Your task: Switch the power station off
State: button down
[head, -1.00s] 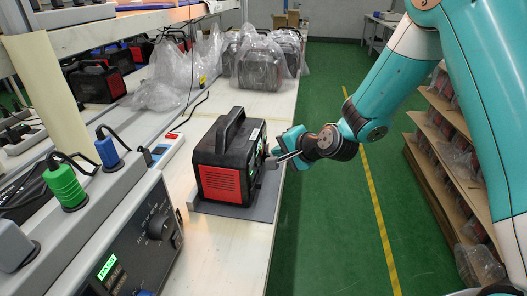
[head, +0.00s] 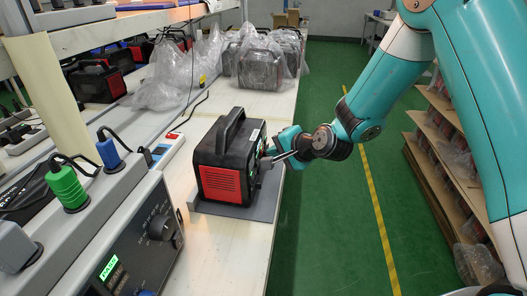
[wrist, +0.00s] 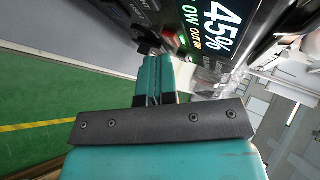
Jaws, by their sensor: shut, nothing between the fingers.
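The power station (head: 222,168) is a black box with a carry handle and red side panels. It stands upright on a grey mat (head: 232,211) on the bench. Its front panel faces right, towards my gripper (head: 266,161). In the wrist view the power station (wrist: 262,20) shows a lit display reading 45%. A red button (wrist: 171,38) is beside the display. My gripper (wrist: 153,60) is shut and empty, its fingertips close to the panel beside the red button. Whether they touch it I cannot tell.
A grey tester (head: 140,245) with a green display and plugged cables stands at the front left. Bagged units (head: 262,66) stand further back. Green floor is open right of the bench; shelves (head: 450,150) stand beyond.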

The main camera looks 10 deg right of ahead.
jog(key=shift+w+a, duration=0.1)
jog(key=shift+a, duration=0.25)
dwell(0.3)
jog(key=shift+s+d, duration=0.3)
jog(key=shift+d, duration=0.5)
jog(key=s+d+b, duration=0.2)
jog(key=d, duration=0.3)
jog(key=shift+s+d, duration=0.25)
